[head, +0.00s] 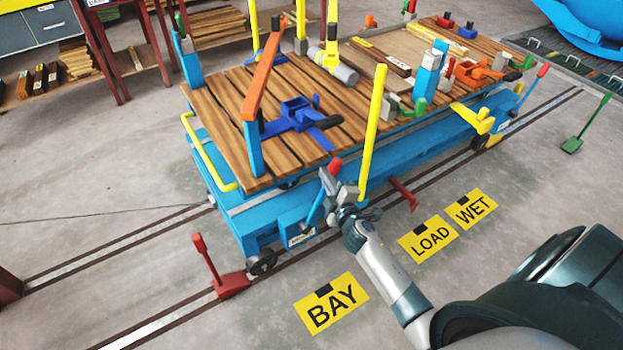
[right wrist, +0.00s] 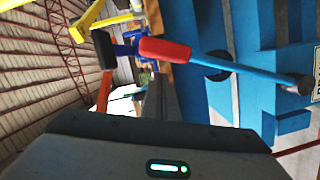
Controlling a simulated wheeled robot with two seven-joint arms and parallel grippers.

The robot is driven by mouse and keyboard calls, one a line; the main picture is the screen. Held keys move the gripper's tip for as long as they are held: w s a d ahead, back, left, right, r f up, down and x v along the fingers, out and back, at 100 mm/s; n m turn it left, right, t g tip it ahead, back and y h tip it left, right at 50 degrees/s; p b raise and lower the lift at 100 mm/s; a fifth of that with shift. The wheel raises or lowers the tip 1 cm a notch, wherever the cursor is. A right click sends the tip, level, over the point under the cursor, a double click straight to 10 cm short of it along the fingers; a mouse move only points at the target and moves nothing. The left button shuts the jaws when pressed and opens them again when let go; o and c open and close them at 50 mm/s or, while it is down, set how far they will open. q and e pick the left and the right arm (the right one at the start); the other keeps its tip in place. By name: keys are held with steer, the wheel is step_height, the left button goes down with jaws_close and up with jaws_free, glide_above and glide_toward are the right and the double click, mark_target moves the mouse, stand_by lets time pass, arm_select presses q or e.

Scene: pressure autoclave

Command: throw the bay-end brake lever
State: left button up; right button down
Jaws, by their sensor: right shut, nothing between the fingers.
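The bay-end brake lever is a blue rod with a red grip (head: 335,165) at the near end of the blue trolley, by the BAY sign. In the right wrist view its red grip (right wrist: 165,50) and blue rod cross the upper middle, in front of the trolley's blue side. My right gripper (head: 334,186) is shut and empty, right beside the lever just below the red grip. I cannot tell whether it touches the lever. My left gripper is not in view.
The blue trolley with a plank deck (head: 230,130) stands on floor rails. A yellow post (head: 372,130) rises beside my right gripper. A red floor lever (head: 210,262) stands by the near wheel. Yellow BAY (head: 331,303), LOAD (head: 428,239) and WET (head: 471,209) signs lie on clear floor.

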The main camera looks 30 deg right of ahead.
mark_target(333, 173)
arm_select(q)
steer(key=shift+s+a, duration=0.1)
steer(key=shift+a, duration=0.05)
arm_select(e)
steer(key=d, duration=0.3)
steer(key=shift+f, duration=0.35)
steer(key=shift+d, duration=0.2)
steer(key=shift+s+a+f, duration=0.1)
steer(key=shift+s+f, duration=0.2)
steer(key=shift+s, duration=0.1)
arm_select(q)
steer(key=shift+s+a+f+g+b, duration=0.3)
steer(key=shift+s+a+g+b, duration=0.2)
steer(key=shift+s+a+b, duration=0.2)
arm_select(e)
steer(key=a+v, duration=0.1)
steer(key=v, duration=1.5)
steer(key=shift+s+r, duration=0.25)
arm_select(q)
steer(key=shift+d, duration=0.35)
arm_select(e)
steer(key=shift+a, duration=0.15)
